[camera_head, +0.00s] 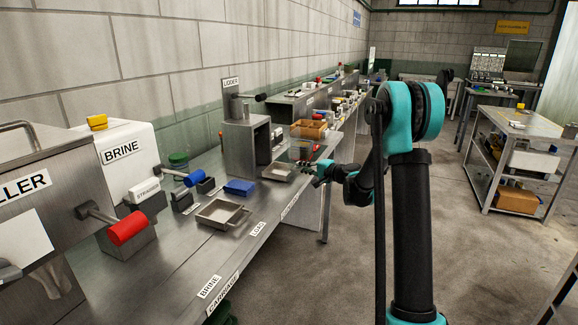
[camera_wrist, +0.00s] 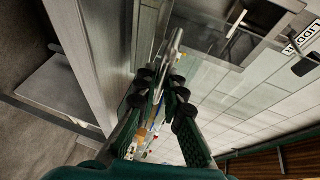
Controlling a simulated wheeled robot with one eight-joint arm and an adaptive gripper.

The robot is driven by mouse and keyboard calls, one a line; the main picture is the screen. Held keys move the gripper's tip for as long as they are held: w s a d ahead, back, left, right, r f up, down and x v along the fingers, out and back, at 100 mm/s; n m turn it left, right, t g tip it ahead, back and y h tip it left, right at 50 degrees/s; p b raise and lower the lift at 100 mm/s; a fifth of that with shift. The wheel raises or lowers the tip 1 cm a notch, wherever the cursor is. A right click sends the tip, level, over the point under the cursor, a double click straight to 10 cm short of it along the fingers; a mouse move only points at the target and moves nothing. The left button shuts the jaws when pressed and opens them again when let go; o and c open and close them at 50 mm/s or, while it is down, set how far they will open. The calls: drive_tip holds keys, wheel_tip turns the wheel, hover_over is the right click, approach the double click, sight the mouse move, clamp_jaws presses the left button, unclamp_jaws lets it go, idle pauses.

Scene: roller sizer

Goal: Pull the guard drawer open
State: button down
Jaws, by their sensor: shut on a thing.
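My gripper (camera_head: 318,177) reaches over the front edge of the long steel bench in the head view, to the right of the grey lidder machine (camera_head: 240,143). In the wrist view my gripper (camera_wrist: 164,82) has its dark fingers closed around a pale metal bar (camera_wrist: 174,46). The bar may be the guard drawer's handle, but I cannot tell. No drawer is clearly recognisable in either view. In the head view the held part is too small to make out.
The bench carries a metal tray (camera_head: 222,214), a blue box (camera_head: 240,187), a wooden crate (camera_head: 309,129) and a red-handled lever (camera_head: 127,226). A shelved cart (camera_head: 525,123) stands at the right. The floor between cart and bench is clear beyond my arm.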

drive_tip(key=shift+s+d, duration=0.2)
drive_tip(key=shift+d, duration=0.35)
drive_tip(key=shift+s+d, duration=0.2)
drive_tip(key=shift+d, duration=0.35)
drive_tip(key=c, duration=1.9)
unclamp_jaws()
drive_tip(key=v, duration=1.2)
drive_tip(key=shift+r, duration=0.1)
